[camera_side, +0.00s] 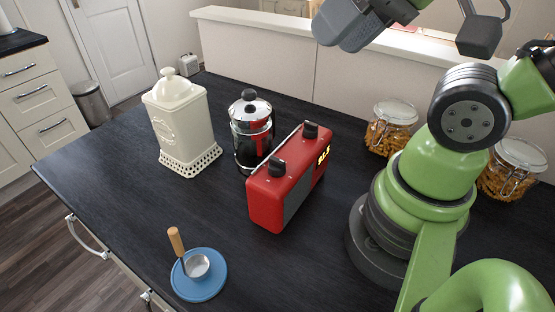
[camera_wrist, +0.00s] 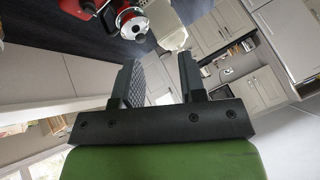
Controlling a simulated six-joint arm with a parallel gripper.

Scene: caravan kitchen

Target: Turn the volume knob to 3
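A red radio (camera_side: 264,205) stands upright on the dark worktop in the side view. It has a black knob (camera_side: 277,167) on its near top end and another black knob (camera_side: 310,130) on its far top end. I cannot tell which is the volume knob or read any knob scale. The radio also shows, cut off, at the top of the wrist view (camera_wrist: 93,9). My gripper (camera_wrist: 158,64) is open and empty, well apart from the radio; its fingers are not clear in the side view.
A steel French press (camera_side: 251,130) stands close behind the radio, beside a cream canister (camera_side: 182,128). A blue saucer (camera_side: 211,285) with a metal scoop (camera_side: 197,266) lies at front left. Pasta jars (camera_side: 390,128) stand behind my arm. The worktop before the radio is clear.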

